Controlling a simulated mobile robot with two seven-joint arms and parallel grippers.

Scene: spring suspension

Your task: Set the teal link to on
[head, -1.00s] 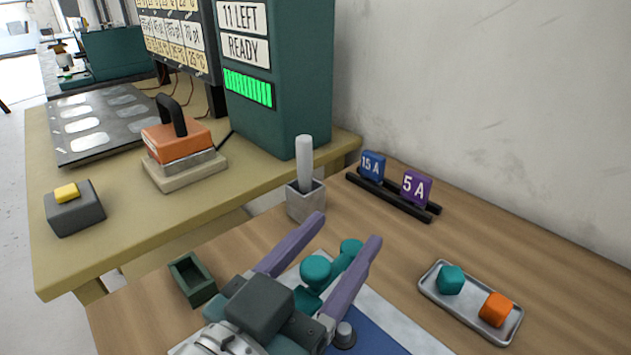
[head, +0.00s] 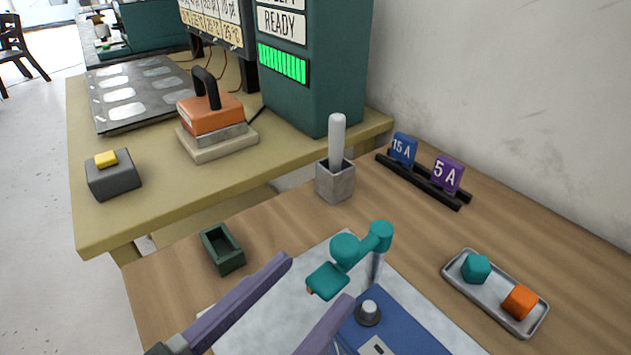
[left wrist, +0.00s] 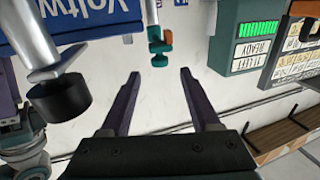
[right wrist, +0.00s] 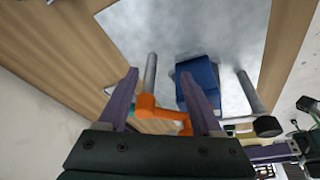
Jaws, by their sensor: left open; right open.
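The teal link (head: 345,248) has rounded knobs and a flat block at its near end. Its far knob sits on a metal post rising from a blue unit (head: 402,328) on a pale plate. A sliver of orange shows under the flat block. The teal link also shows small beyond the fingertips in the left wrist view (left wrist: 158,46). My left gripper (head: 318,279) is open and empty, its purple fingers just on the near side of the teal link. My right gripper (right wrist: 159,68) is open over an orange link (right wrist: 150,112); it is out of the head view.
A small green box (head: 221,250) stands left of the plate. A grey block (head: 335,182) holds an upright white rod. Behind are 15 A (head: 403,150) and 5 A (head: 448,175) blocks on a black rack. A tray (head: 487,305) with teal and orange cubes lies right.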

